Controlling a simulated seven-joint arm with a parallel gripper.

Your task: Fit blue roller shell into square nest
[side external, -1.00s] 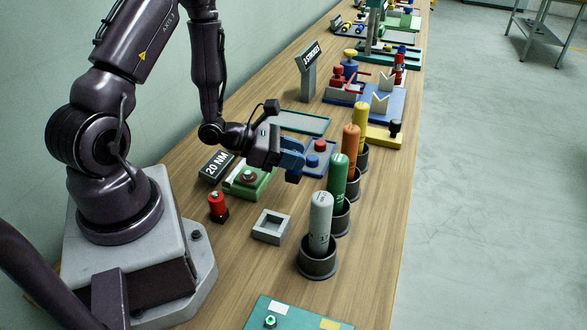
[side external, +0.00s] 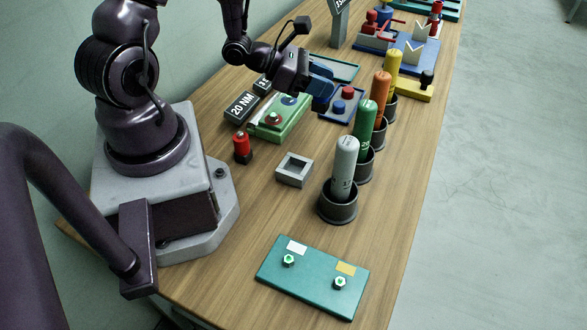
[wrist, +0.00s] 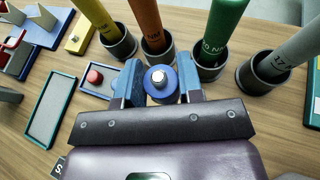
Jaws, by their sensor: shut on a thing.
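My gripper (side external: 322,88) is in the air above the table, just left of the small blue tray in the side view. In the wrist view its two blue fingers (wrist: 157,85) are closed around a blue round piece with a silver centre, apparently the blue roller shell (wrist: 152,91). In the side view the fingers hide this piece. The square nest (side external: 288,179), a grey open square block, sits on the table nearer the camera than my gripper. Nothing shows inside it. It is not clearly seen in the wrist view.
Several coloured cylinders, including a green one (side external: 365,122), stand in dark cups right of the nest. The blue tray (side external: 326,114) bears a red and a blue piece. A green fixture (side external: 290,130) and a red-topped button (side external: 242,146) stand left. A teal plate (side external: 310,283) lies in front.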

